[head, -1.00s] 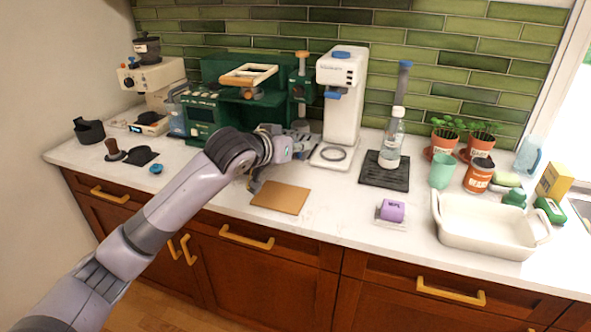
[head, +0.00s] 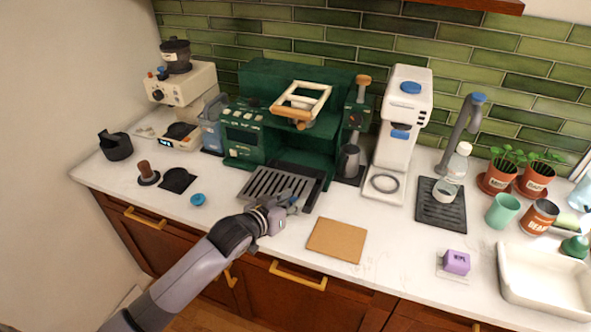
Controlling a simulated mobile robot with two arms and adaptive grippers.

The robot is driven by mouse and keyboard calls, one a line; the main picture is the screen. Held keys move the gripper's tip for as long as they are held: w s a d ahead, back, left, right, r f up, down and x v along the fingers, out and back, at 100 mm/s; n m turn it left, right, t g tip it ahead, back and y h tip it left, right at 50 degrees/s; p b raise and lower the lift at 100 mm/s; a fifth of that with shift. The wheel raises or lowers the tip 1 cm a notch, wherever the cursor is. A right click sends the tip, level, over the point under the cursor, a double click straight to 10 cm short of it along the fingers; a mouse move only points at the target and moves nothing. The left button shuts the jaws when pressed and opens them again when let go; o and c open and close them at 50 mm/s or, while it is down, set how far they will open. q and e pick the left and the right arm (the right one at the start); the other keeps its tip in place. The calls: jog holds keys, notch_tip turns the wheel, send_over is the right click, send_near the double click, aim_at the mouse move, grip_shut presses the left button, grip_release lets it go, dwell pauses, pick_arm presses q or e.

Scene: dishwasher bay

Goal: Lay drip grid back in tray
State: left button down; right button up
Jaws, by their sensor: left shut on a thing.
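The drip grid (head: 272,184) is a dark plate with light slats, roughly level in front of the green espresso machine (head: 297,146). It overlaps the machine's dark drip tray (head: 318,187), whose rim shows at the right. My left gripper (head: 293,206) is at the grid's front edge, right of its middle, and is shut on it. The fingertips are small and partly hidden. I cannot tell whether the grid rests in the tray or is held just above it. My right gripper is not in view.
A wooden board (head: 337,240) lies to the right of my gripper. A blue cap (head: 198,199) and a tamper (head: 148,174) are on the left. A white machine (head: 402,130) and a dark mat with a bottle (head: 452,175) stand to the right. The counter's front strip is mostly clear.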

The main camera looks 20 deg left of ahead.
aim_at(301, 190)
pick_arm(q)
jog(key=shift+s+a+f, duration=0.1)
jog(key=shift+a, duration=0.1)
jog(key=b+x, duration=0.2)
jog(key=shift+d+f+b, duration=0.1)
jog(key=shift+f+b, duration=0.05)
jog(key=shift+b, duration=0.15)
jog(key=w+b, duration=0.1)
jog(key=w, duration=0.1)
jog(key=w+b, duration=0.2)
jog(key=w, duration=0.1)
jog(key=w+f+b, duration=0.1)
jog(key=w+b, duration=0.1)
jog(key=shift+w, duration=0.3)
jog(key=shift+w+f+b, duration=0.15)
jog(key=shift+w+b, duration=0.1)
jog(key=shift+b, duration=0.1)
jog(key=shift+f, duration=0.85)
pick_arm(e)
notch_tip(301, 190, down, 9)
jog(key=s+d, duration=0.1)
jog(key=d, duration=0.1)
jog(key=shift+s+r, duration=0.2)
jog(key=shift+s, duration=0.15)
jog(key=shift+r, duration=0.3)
pick_arm(q)
jog(key=shift+s, duration=0.1)
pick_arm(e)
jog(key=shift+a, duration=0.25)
